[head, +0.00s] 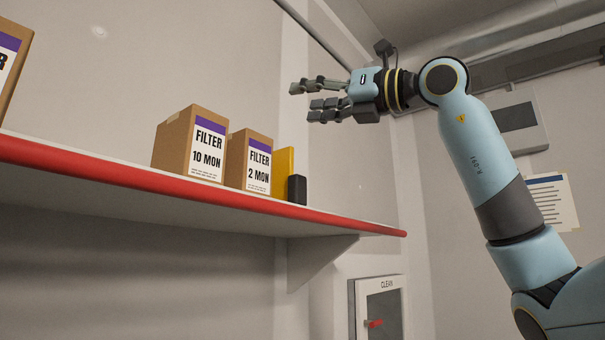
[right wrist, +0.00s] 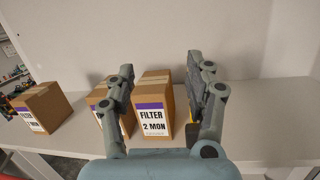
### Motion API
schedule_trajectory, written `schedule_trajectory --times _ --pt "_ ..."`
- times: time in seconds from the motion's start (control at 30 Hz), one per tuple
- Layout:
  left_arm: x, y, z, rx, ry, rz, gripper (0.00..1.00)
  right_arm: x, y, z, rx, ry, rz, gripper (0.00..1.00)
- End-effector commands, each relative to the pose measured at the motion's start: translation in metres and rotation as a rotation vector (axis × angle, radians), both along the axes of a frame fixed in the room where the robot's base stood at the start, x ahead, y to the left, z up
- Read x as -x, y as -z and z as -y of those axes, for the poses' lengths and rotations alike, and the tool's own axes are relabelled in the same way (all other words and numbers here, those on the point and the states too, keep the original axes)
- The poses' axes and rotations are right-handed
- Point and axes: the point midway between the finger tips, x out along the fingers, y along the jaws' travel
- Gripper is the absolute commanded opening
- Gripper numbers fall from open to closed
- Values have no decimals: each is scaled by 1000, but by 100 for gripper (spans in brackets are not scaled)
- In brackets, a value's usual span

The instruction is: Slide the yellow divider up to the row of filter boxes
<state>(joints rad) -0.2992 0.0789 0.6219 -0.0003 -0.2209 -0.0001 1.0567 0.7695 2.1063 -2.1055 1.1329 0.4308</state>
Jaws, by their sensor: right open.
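The yellow divider (head: 284,171) stands upright on the shelf, just right of the "2 MON" filter box (head: 256,163). I cannot tell whether it touches that box. A "10 MON" filter box (head: 203,150) stands to the left in the same row. My right gripper (head: 304,101) is open and empty, held above the shelf near its right end, higher than the divider. In the right wrist view, its fingers (right wrist: 160,66) frame the "2 MON" box (right wrist: 154,108), and the right finger hides most of the divider. My left gripper is not in view.
A small black block (head: 297,190) stands against the divider's right side in the head view. Another filter box (head: 10,65) is farther left. The shelf (head: 365,225) has a red front edge and is bare to the right of the block. A wall rises behind it.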

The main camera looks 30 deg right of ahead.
Motion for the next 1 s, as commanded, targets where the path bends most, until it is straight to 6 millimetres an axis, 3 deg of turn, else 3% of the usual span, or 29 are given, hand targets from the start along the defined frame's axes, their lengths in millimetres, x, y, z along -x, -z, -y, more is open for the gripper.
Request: schedule_trajectory --times 0.03,0.23,0.4,0.53,0.67,1.0 --pt "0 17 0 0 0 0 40 10 18 9 5 7 3 54" --pt "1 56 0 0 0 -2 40 44 68 25 45 19 -29 54" --pt "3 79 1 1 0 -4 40 54 108 37 138 80 -90 54" --pt "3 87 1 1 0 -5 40 53 125 47 185 129 -122 54" --pt "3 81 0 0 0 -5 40 48 127 47 190 131 -131 54" --pt "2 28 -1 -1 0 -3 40 11 120 33 184 126 -130 54"
